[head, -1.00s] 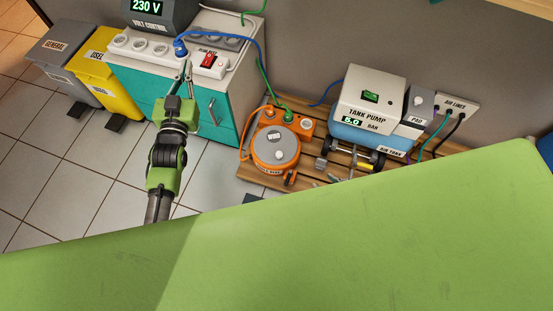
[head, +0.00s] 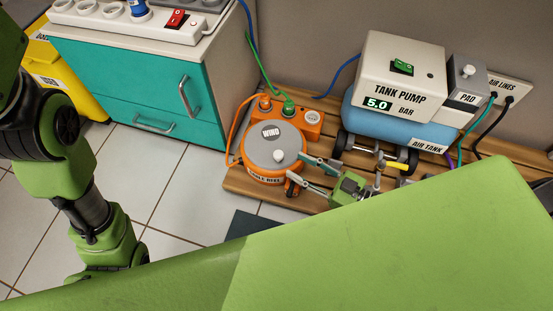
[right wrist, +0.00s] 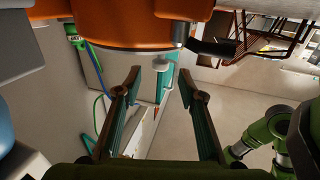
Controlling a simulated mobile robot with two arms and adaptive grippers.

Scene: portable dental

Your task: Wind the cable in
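The orange cable reel (head: 262,175) stands on the wooden slatted pallet. Its grey top disc is marked WIND (head: 268,140) and carries a pale knob (head: 279,156). An orange cable (head: 233,135) curves along the reel's left side up to the orange socket box (head: 306,121). My right gripper (head: 298,167) is low at the reel's right side, its fingers apart and pointing at the reel. In the right wrist view the open fingers (right wrist: 161,80) are empty below the orange reel body (right wrist: 125,25). My left arm fills the head view's left edge; its gripper is outside the frame.
The tank pump (head: 398,80) stands close right of the reel on the pallet (head: 240,183), with small fittings before it. The teal cabinet (head: 130,85) bears a power strip (head: 120,25). Green and blue cables hang behind the reel.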

